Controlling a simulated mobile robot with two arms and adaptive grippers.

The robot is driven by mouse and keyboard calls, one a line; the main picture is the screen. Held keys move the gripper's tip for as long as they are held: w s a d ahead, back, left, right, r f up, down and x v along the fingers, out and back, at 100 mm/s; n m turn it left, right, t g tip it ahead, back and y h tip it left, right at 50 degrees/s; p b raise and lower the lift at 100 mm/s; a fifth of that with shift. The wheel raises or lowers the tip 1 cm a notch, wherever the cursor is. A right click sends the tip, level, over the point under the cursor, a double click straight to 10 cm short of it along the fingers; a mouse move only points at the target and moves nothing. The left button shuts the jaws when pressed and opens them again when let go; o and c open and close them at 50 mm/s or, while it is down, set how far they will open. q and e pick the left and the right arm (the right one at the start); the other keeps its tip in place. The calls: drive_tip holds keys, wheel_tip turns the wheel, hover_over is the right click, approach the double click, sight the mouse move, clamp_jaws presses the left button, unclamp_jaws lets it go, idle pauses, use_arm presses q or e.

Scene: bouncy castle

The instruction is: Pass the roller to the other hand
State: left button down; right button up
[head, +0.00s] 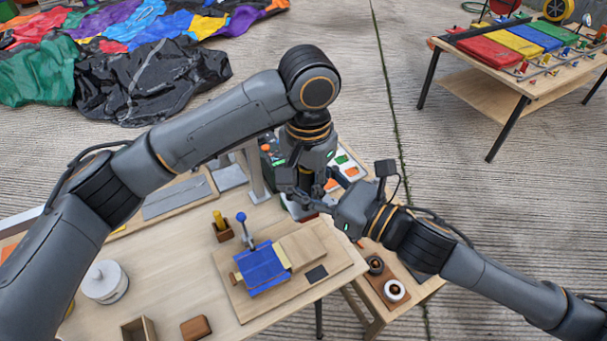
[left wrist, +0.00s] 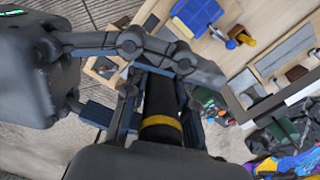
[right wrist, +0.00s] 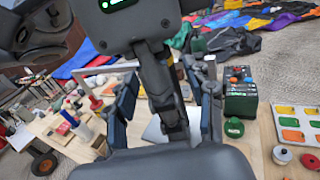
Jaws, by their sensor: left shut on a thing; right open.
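The roller (left wrist: 160,105) shows in the left wrist view as a black handle with a yellow band. My left gripper (left wrist: 155,90) is shut on it. The roller's far end is hidden, and I cannot make it out in the head view. In the head view my left gripper (head: 305,182) points down over the table's far side. My right gripper (head: 332,200) comes in from the right, right against it. In the right wrist view my right gripper (right wrist: 168,105) is open, with dark grey parts of my left gripper between its fingers.
A wooden table (head: 170,262) lies below, with a blue-covered block (head: 262,268) on a board, a white round canister (head: 105,282) and small wooden boxes. A tray of coloured pieces (right wrist: 298,125) and a green box (right wrist: 240,92) stand near the grippers. Black fabric (head: 150,80) lies on the floor.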

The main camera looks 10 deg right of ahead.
clamp_jaws()
use_arm(q)
drive_tip(key=c, duration=1)
unclamp_jaws()
drive_tip(key=shift+r, duration=0.1)
drive_tip(key=shift+c, duration=0.2)
use_arm(e)
drive_tip(key=shift+s+a+r, duration=0.1)
drive_tip(key=shift+s, duration=0.1)
use_arm(q)
drive_tip(key=shift+o, duration=0.2)
drive_tip(key=shift+w, duration=0.1)
